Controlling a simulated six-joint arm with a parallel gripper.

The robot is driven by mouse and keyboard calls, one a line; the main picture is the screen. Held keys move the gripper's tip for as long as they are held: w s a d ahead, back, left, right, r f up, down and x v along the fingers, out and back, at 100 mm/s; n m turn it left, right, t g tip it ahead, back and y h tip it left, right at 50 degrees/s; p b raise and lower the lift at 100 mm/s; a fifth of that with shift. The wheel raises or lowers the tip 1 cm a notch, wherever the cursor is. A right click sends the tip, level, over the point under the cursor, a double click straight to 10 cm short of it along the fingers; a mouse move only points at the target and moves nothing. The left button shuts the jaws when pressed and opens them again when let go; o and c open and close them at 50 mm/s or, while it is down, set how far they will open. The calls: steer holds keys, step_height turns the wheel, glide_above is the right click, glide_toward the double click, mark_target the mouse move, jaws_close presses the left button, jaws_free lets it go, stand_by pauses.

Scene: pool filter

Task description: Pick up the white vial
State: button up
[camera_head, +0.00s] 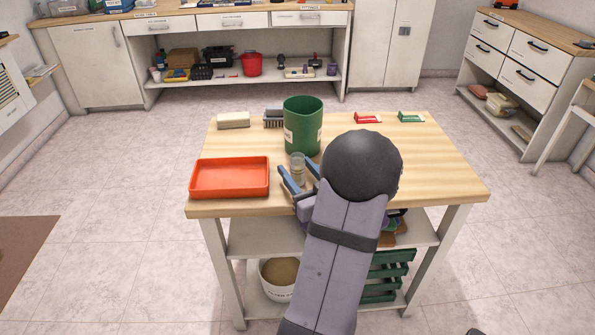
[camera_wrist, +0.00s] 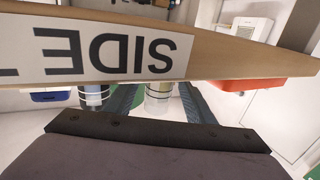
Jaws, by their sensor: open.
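A small pale, clear-sided vial (camera_head: 298,165) stands upright on the wooden table, in front of the green bin. My gripper (camera_head: 299,175) is open at the table's front, with its two blue-grey fingers reaching toward the vial. In the wrist view the pale vial (camera_wrist: 158,97) appears between the two dark fingers (camera_wrist: 158,104), partly cut off by the wooden edge. I cannot tell whether the fingers touch it. A second, bluish container (camera_wrist: 92,97) shows left of the fingers in the wrist view; my arm hides that area in the head view.
An orange tray (camera_head: 229,178) lies left of the vial. The green bin (camera_head: 303,126) stands behind it. A pale block (camera_head: 233,120), a grey brush-like item (camera_head: 274,118), and red (camera_head: 368,117) and green (camera_head: 411,117) items line the back edge. The table's right side (camera_head: 440,170) is clear.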

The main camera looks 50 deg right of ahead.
mark_target(291, 161)
steer(key=shift+x, duration=2.1)
steer(key=c, duration=1.2)
steer(key=shift+o, duration=0.2)
step_height(291, 161, up, 10)
steer(key=p, duration=0.2)
